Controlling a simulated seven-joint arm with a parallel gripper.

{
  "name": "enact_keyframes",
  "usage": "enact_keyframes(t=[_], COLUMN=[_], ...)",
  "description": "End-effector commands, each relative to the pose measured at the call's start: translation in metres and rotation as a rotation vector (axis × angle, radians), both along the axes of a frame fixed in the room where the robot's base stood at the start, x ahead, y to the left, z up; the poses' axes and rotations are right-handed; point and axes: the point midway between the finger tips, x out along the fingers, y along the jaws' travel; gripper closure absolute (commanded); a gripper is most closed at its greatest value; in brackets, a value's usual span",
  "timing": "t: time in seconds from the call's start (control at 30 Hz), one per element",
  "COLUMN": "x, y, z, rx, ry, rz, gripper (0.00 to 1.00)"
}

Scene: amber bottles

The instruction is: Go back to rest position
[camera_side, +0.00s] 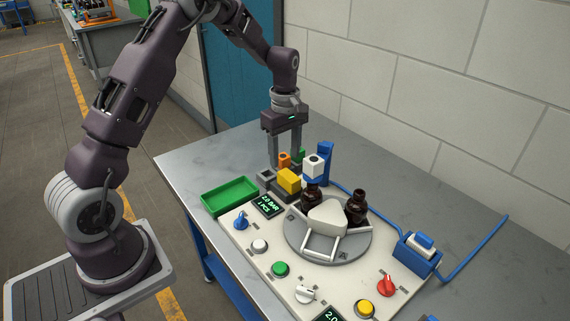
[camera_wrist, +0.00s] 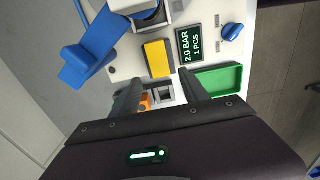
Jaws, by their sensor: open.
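My gripper (camera_side: 285,163) is open and empty, pointing down over the far left corner of the work panel, above a small group of blocks. In the wrist view its two dark fingers (camera_wrist: 158,93) are spread apart with nothing held between them. Two dark amber bottles stand on the round grey turntable (camera_side: 350,253): one bottle (camera_side: 356,207) at its right rear and one bottle (camera_side: 310,196) at its left rear, under a white block-shaped part (camera_side: 313,167). My arm reaches over from the left, bent at the elbow.
A yellow block (camera_side: 289,180), an orange block (camera_side: 284,161) and a grey square holder (camera_side: 266,179) lie close below my gripper. A blue upright fixture (camera_side: 325,163) stands right of them. A green tray (camera_side: 230,196) lies left. Knobs and buttons line the panel's front. A wall stands behind.

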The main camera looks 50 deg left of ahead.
Motion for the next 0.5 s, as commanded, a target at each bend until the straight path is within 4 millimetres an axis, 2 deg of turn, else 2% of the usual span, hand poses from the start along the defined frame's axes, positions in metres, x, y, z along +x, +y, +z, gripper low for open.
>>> enact_keyframes(t=[0.23, 0.3, 0.37, 0.47, 0.5], x=[0.000, -0.001, -0.006, -0.032, -0.048], y=[0.000, -0.003, -0.011, -0.038, -0.051], z=[0.001, 0.008, 0.029, 0.087, 0.113], rx=[-0.001, 0.000, 0.004, 0.022, 0.035], ry=[0.001, -0.008, -0.031, -0.099, -0.132], rz=[0.000, -0.019, -0.078, -0.282, -0.389], gripper=[0.47, 0.47, 0.47, 0.47, 0.47])
